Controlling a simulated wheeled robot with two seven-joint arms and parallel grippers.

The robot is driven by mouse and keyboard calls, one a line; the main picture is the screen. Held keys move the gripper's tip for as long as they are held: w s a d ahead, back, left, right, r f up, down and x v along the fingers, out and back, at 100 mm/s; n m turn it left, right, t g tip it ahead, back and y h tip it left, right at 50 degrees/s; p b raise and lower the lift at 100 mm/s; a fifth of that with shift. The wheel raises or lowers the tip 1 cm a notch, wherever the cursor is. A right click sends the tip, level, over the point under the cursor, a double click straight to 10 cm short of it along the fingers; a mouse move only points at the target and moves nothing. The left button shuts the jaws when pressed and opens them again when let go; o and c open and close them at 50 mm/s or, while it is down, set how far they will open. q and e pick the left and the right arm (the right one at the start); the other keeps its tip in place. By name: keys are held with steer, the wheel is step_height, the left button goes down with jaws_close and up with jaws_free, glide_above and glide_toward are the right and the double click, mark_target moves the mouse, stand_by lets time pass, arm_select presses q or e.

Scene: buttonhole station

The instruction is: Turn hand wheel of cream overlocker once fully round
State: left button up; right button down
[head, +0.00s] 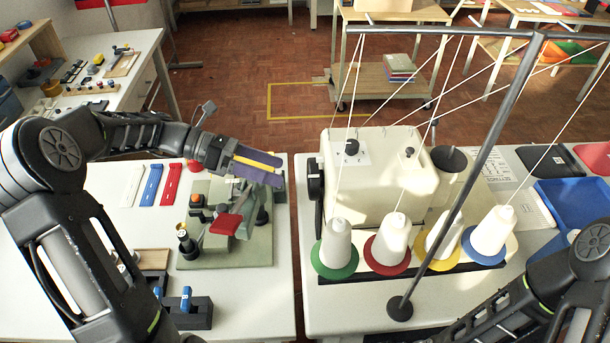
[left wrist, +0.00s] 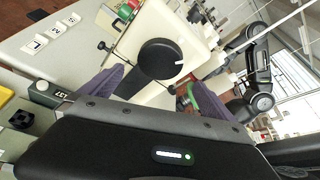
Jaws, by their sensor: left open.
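The cream overlocker (head: 390,185) stands on the right-hand table, with thread cones in front of it. Its black hand wheel (head: 316,186) is on its left side. In the left wrist view the hand wheel (left wrist: 160,60) faces the camera, a white mark at its right edge. My left gripper (head: 270,168), with purple fingers, points at the wheel from the left, a short gap away. In the left wrist view its two fingers (left wrist: 160,92) are spread, the wheel appearing between and beyond them. My right arm enters at the lower right; its gripper is out of view.
A green-based fixture with a red part (head: 226,224) stands on the left table below my left gripper. A metal thread stand (head: 487,165) rises in front of the overlocker, with threads running across. A gap separates the two tables. A blue tray (head: 575,208) lies at the right.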

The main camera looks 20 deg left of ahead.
mark_target(315, 179)
arm_select(q)
steer(key=p+x, duration=0.1)
steer(key=x, duration=0.6)
steer(key=shift+d, duration=0.4)
steer(key=shift+w+f, duration=0.1)
steer(key=shift+c, duration=0.3)
steer(key=c, duration=1.2)
